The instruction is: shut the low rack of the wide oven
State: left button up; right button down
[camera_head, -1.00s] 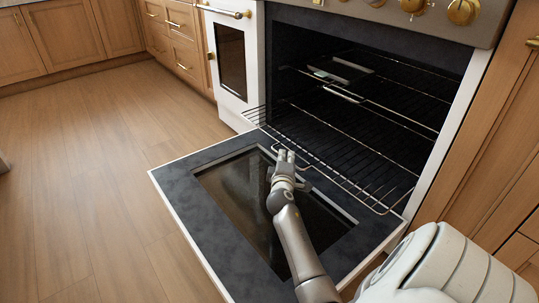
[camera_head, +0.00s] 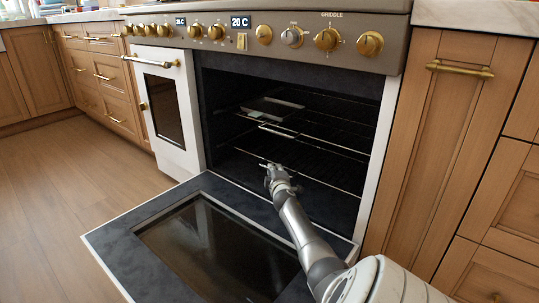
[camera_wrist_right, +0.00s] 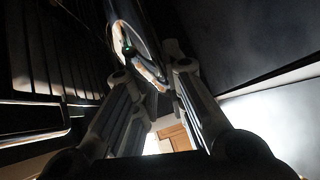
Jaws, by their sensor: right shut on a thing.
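The wide oven (camera_head: 290,65) stands with its door (camera_head: 150,222) folded down. The low rack (camera_head: 325,184) is inside the cavity, its front bar near the cavity mouth. My right gripper (camera_head: 274,170) reaches over the open door to that front bar and is shut on the rack. In the right wrist view the fingers (camera_wrist_right: 150,78) are close around a thin curved piece; the view is dark, and rack bars (camera_wrist_right: 50,55) show at the left. My left gripper is not in view.
An upper rack (camera_head: 315,143) sits above the low one, with a pale flat object (camera_head: 272,106) at its back left. A narrow oven door (camera_head: 163,105) is shut at the left. Wooden cabinets (camera_head: 440,130) stand close on the right. Floor (camera_head: 60,190) is clear at the left.

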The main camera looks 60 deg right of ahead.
jog(key=c, duration=1.5)
grip_release()
jog(key=shift+a, duration=0.1)
jog(key=shift+s, duration=0.1)
jog(key=shift+v, duration=5.95)
